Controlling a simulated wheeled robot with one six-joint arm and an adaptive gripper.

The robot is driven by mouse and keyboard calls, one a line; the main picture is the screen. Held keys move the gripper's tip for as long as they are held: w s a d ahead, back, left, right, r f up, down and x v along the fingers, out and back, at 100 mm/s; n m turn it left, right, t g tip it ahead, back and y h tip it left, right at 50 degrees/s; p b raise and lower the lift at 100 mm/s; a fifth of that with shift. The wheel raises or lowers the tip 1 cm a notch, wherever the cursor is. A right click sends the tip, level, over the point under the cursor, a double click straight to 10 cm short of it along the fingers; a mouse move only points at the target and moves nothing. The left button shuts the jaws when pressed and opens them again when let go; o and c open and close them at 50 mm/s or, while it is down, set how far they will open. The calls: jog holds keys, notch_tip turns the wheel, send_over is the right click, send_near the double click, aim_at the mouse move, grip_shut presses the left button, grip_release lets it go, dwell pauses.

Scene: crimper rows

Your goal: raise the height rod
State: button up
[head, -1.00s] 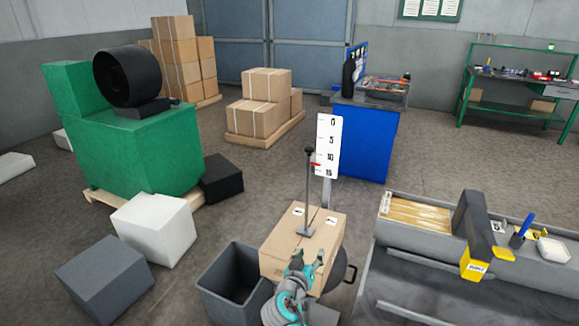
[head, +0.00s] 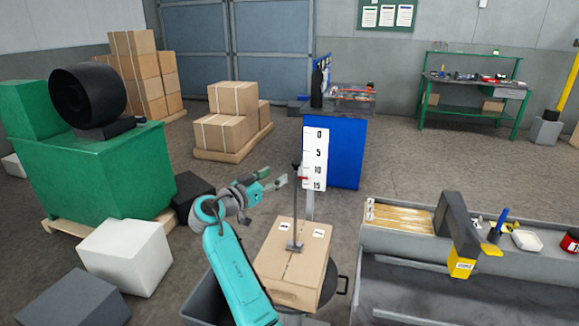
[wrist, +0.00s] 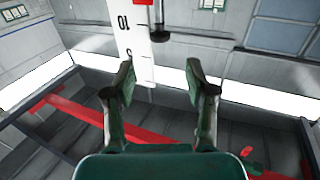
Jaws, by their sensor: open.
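The height rod (head: 297,205) is a thin dark upright rod with a black knob on top. Its foot plate rests on the taped cardboard box (head: 275,262). A red pointer shows by the white scale board (head: 316,152), between 10 and 15. My gripper (head: 279,179) is left of the rod's top, near knob height, open and empty. In the wrist view my gripper (wrist: 160,83) has its two fingers spread. The scale and rod appear upside down there, with the rod's knob (wrist: 160,36) beyond the fingertips and not between them.
A grey bin stands under my arm, left of the box. A grey bench (head: 400,245) with a yellow-tipped tool (head: 461,262) is at the right. A white block (head: 125,258) and a green machine (head: 90,165) stand at the left. A blue cabinet (head: 340,150) is behind the scale.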

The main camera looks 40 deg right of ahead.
aim_at(293, 165)
jog(key=x, duration=0.8)
jog(key=shift+w+d, duration=0.2)
jog(key=shift+d, duration=0.2)
grip_shut()
